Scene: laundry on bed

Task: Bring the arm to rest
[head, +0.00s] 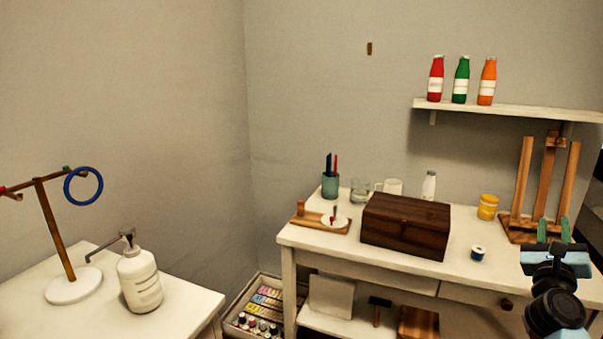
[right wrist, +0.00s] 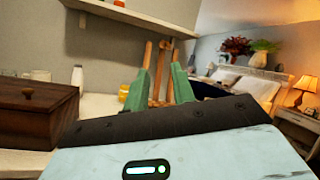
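My right gripper (head: 554,229) is at the right side of the head view, raised in front of the desk's right end. Its two green fingers stand apart with nothing visible between them. In the right wrist view the gripper (right wrist: 162,88) points forward, with the wooden easel in the background behind the fingers. My left gripper is not in view.
A wall shelf (head: 510,110) carries three bottles. A side table (head: 190,300) holds a white pump bottle (head: 140,280). A bed (right wrist: 235,85) stands right.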

